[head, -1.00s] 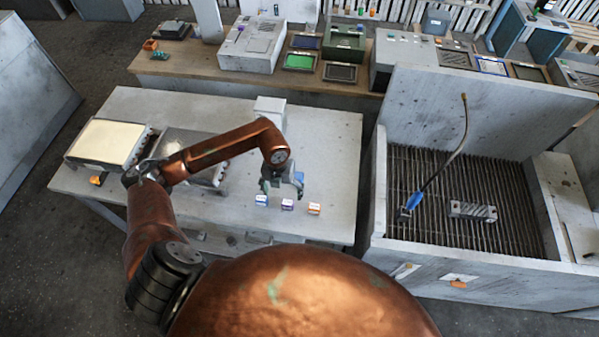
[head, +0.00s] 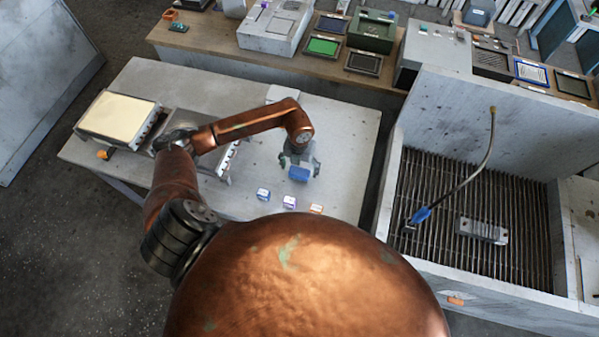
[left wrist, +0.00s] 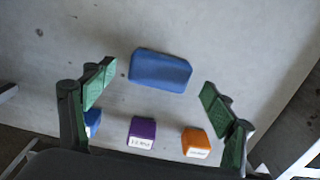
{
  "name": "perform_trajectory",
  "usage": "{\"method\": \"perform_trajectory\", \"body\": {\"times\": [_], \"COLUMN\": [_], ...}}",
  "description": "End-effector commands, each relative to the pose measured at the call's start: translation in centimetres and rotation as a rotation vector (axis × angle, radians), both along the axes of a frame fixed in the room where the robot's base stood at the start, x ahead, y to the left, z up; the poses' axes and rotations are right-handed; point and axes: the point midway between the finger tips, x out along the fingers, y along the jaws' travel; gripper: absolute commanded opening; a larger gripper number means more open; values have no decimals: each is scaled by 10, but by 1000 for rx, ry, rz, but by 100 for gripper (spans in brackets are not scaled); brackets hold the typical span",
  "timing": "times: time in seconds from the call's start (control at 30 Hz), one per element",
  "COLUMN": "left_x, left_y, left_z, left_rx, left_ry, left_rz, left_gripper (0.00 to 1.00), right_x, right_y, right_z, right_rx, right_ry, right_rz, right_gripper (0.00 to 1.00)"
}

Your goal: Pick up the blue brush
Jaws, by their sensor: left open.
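The blue brush (head: 299,174) appears as a plain blue block on the grey table, behind the row of small cubes. In the left wrist view the brush (left wrist: 160,70) lies between and beyond the fingertips, with bare table around it. My left gripper (head: 299,160) is over the brush and partly covers it in the head view. In the left wrist view its green-padded fingers (left wrist: 157,80) are spread wide with nothing held. How high the fingers are above the brush is hard to tell. My right gripper is not in view.
A blue cube (head: 263,194), a purple cube (head: 289,202) and an orange cube (head: 316,209) stand in front of the brush. A cream-topped box (head: 118,115) is at the table's left. A grated bin (head: 480,265) on the right holds a blue-handled hose (head: 421,215) and a metal block (head: 482,230).

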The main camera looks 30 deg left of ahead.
Motion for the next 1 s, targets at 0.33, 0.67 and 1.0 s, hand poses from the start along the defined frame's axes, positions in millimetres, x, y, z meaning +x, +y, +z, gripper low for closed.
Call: {"method": "perform_trajectory", "body": {"times": [0.33,0.67,1.0], "left_x": [0,0,0], "left_y": [1,2,2], "left_z": [-32,-31,-31], "left_rx": [1,1,1], "left_ry": [1,1,1], "left_rz": [3,5,5], "left_gripper": [78,66,42], "right_x": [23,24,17], "right_y": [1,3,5], "right_z": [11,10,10], "right_rx": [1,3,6], "right_ry": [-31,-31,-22], "right_rz": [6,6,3], "right_gripper": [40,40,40]}}
